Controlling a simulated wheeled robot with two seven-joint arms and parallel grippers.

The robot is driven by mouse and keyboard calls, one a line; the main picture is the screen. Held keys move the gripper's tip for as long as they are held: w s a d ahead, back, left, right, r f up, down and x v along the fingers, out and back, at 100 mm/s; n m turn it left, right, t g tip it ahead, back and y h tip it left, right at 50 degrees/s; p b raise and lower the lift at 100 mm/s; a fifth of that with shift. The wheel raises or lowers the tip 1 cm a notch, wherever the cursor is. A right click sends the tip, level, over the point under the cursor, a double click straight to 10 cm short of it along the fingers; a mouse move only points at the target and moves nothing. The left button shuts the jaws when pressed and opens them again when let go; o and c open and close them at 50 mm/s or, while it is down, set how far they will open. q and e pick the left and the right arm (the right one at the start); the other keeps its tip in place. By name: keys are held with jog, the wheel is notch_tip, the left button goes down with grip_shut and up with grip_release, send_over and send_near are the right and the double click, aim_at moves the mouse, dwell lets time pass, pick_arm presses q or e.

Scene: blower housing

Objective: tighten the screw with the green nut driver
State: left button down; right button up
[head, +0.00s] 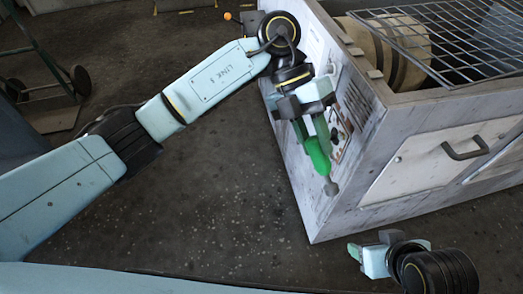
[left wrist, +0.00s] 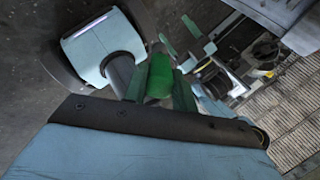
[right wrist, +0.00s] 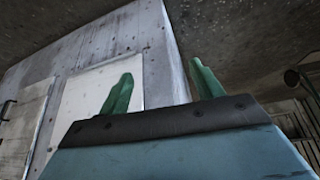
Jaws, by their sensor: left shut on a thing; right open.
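The green nut driver (head: 318,158) is in the jaws of my left gripper (head: 314,128), beside the left face of the blower housing (head: 300,190). Its grey end points down and to the right in the head view, close to the housing's front corner. Its green body (left wrist: 160,76) also shows between the fingers in the left wrist view. I cannot make out the screw, nor whether the driver touches the housing. My right gripper (head: 357,251) is low in front of the housing. Its two green fingers stand apart and empty in the right wrist view (right wrist: 164,88).
The housing's front face has a pale panel with a dark handle (head: 466,150). A wire grille (head: 445,40) lies over its open top, above a tan cylinder (head: 400,55). A hand cart (head: 40,75) stands at the far left. The floor (head: 225,200) between is clear.

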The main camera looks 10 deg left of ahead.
pick_arm(q)
jog(key=w+a+f+n+t+h+b, duration=0.1)
jog(key=w+a+f+n+t+h, duration=0.2)
jog(key=a+f+n+t+h, duration=0.85)
pick_arm(e)
jog(key=w+a+r+t+y, duration=0.3)
jog(key=w+a+r+t, duration=0.2)
jog(key=w+r+t, duration=0.5)
pick_arm(q)
jog(key=w+d+r+n+b, duration=0.1)
jog(key=d+r+n, duration=0.1)
jog(key=d, duration=0.5)
jog(key=shift+w+r, duration=0.35)
jog(key=shift+r, duration=0.1)
pick_arm(e)
notch_tip(320, 180, up, 15)
jog(key=a+t+y, duration=0.2)
jog(key=t+y, duration=0.1)
jog(key=t, duration=0.4)
jog(key=shift+s+r+n, duration=0.15)
jog(key=shift+s+n, duration=0.2)
jog(key=shift+n, duration=0.05)
pick_arm(q)
jog(key=shift+w+t, duration=0.1)
jog(key=shift+t, duration=0.15)
pick_arm(e)
jog(key=shift+w, duration=0.1)
